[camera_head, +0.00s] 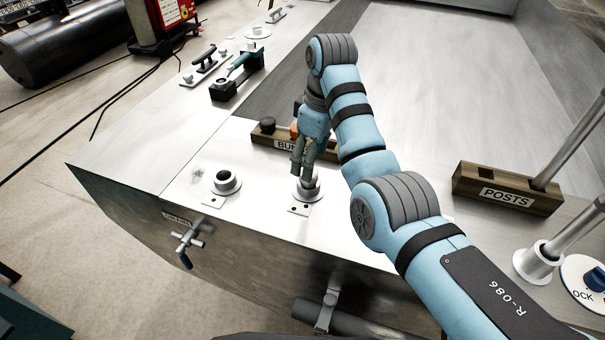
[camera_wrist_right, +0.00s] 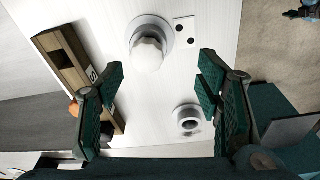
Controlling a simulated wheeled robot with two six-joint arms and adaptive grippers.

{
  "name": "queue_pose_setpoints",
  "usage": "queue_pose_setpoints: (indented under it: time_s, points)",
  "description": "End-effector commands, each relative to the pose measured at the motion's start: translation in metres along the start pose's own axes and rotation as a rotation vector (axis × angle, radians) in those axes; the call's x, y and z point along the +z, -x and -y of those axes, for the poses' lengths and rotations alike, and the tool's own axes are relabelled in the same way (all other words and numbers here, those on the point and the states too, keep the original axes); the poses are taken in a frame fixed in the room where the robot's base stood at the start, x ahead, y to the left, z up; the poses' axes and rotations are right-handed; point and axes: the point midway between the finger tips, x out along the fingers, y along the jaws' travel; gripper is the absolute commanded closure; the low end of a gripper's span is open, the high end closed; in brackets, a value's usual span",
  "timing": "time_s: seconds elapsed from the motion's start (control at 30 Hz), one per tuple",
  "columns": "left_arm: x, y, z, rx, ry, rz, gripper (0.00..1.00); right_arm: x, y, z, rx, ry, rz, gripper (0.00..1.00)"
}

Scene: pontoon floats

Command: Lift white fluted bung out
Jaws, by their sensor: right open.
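The white fluted bung (camera_wrist_right: 148,52) sits in a round flanged socket in the deck, at the top of the right wrist view. In the head view its socket (camera_head: 308,193) is at the front of the deck, partly hidden by my fingers. My right gripper (camera_head: 303,168) points down over that socket; its jaws are open. In the wrist view the fingers of my right gripper (camera_wrist_right: 160,78) stand apart, with the bung between and just past the tips. I cannot tell whether a finger touches it. My left gripper is not in view.
An open, empty socket (camera_head: 224,182) lies to the left. A wooden bung rack (camera_head: 262,138) with a dark and an orange bung stands close behind my right gripper. A posts block (camera_head: 498,187) and upright posts stand at the right. A green-handled tool (camera_head: 240,63) lies further back.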

Motion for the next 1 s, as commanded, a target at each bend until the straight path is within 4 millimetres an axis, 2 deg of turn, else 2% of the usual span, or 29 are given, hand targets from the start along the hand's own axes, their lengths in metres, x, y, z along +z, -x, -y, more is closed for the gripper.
queue_pose_setpoints:
  time_s: [0.17,0.3,0.4,0.57,0.73,0.9,1.0]
  points:
    - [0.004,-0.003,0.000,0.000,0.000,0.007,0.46,0.003,-0.028,-0.004,-0.002,-0.007,0.002,0.41]
    - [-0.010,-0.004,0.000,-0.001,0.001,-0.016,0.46,0.005,-0.056,-0.005,0.000,-0.016,0.002,0.41]
    - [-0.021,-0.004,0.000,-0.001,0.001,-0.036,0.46,0.007,-0.065,-0.006,0.003,-0.019,0.000,0.41]
    - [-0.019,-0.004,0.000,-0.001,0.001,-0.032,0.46,0.006,-0.065,-0.005,0.004,-0.017,-0.001,0.41]
    - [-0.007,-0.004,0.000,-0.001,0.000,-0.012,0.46,0.005,-0.065,-0.005,0.004,-0.016,-0.001,0.65]
    - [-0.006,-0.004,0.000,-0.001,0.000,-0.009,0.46,0.006,-0.065,-0.005,0.004,-0.017,-0.002,0.92]
    - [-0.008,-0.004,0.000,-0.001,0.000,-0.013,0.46,0.006,-0.065,-0.005,0.004,-0.018,-0.002,0.92]
